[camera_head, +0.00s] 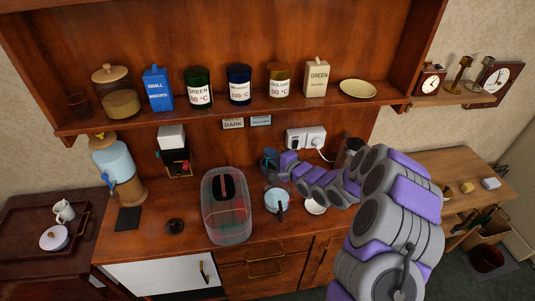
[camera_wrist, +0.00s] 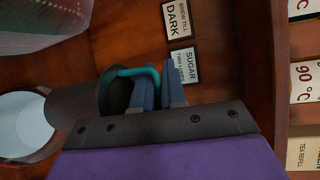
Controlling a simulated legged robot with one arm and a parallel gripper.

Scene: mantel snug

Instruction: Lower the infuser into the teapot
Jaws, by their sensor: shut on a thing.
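My gripper (camera_wrist: 158,84) has its blue-grey fingers closed on a teal looped handle in the wrist view. The handle joins a dark open cylinder, which I take as the infuser (camera_wrist: 72,108). In the head view my gripper (camera_head: 268,161) is small and far off, above the back of the counter; the infuser cannot be made out clearly there. A round pot with a pale blue inside and a dark handle, likely the teapot (camera_head: 271,196), stands just in front of the gripper. It also shows at the left of the wrist view (camera_wrist: 20,125), apart from or behind the infuser; contact is unclear.
A clear bin (camera_head: 226,230) stands left of the pot, and a small white dish (camera_head: 316,206) to its right. A white socket (camera_head: 305,138) is on the back wall. A shelf (camera_head: 215,111) of tins overhangs the counter. Bare counter (camera_head: 150,235) lies at the left.

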